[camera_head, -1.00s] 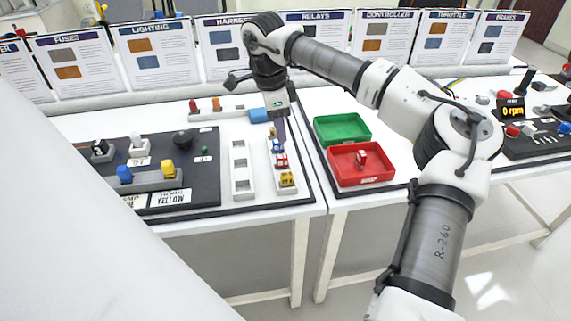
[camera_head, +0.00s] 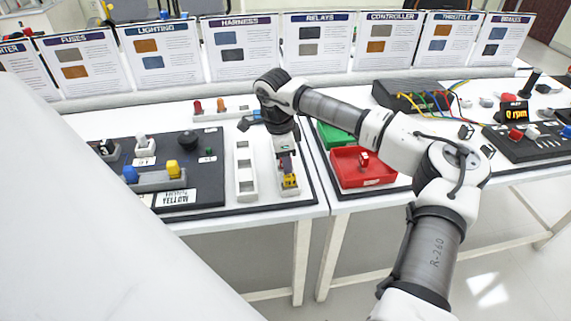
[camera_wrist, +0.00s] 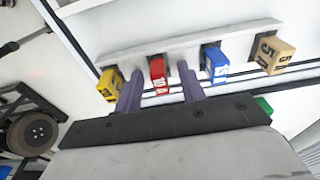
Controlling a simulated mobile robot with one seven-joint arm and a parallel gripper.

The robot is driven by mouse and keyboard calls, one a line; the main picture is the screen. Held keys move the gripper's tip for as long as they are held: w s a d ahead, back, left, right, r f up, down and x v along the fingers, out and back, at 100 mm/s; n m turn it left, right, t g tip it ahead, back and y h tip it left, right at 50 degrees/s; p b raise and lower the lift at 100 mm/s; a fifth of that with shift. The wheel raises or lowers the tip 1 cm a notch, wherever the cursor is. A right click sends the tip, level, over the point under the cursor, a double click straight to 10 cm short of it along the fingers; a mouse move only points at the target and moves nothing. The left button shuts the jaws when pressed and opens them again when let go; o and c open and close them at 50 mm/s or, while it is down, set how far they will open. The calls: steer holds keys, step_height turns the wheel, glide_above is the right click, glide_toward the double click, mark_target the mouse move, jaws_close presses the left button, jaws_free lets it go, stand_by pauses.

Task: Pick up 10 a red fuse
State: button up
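In the wrist view the red fuse (camera_wrist: 158,75), marked 10, stands in a white fuse rack (camera_wrist: 135,50). My gripper (camera_wrist: 159,67) is open, with one purple-grey finger on each side of the red fuse and gaps between. A yellow fuse (camera_wrist: 110,84) is on the left of the red one. A blue fuse (camera_wrist: 215,63) and a tan fuse (camera_wrist: 271,55) are on the right. In the head view my gripper (camera_head: 286,163) is down at the rack, and the yellow fuse (camera_head: 291,181) shows at its near end. My arm hides most of the other fuses there.
An empty white slotted holder (camera_head: 246,172) stands left of the rack. A red tray (camera_head: 348,180) with a small red-and-white piece (camera_head: 364,160) and a green tray (camera_head: 325,136) are on the right. A black board (camera_head: 205,180) lies left.

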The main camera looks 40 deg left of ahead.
jaws_close()
steer(key=shift+r, duration=0.1)
